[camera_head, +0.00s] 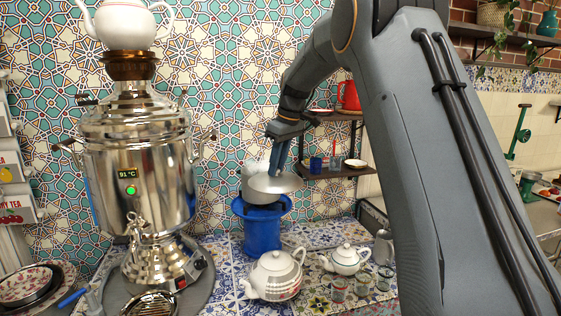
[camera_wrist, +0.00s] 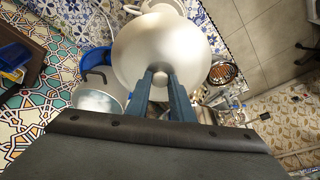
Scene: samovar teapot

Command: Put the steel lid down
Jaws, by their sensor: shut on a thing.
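My gripper (camera_head: 279,160) is shut on the knob of the steel lid (camera_head: 281,185) and holds it in the air, tilted, in front of a steel pot (camera_head: 249,183). In the wrist view the blue fingers (camera_wrist: 160,82) close on the knob, and the lid's round top (camera_wrist: 158,40) fills the upper middle. The pot (camera_wrist: 96,94) shows there at the lid's left, uncovered, with pale, steamy-looking contents and black handles. It sits on a blue stand (camera_head: 263,224) in the head view; the lid hides part of it.
A large shiny samovar (camera_head: 140,170) stands at the left. A white teapot (camera_head: 272,275) and a smaller one (camera_head: 345,259) stand on the tiled counter (camera_head: 222,262), with several small glasses at the right. A dark shelf (camera_head: 340,171) is behind my arm.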

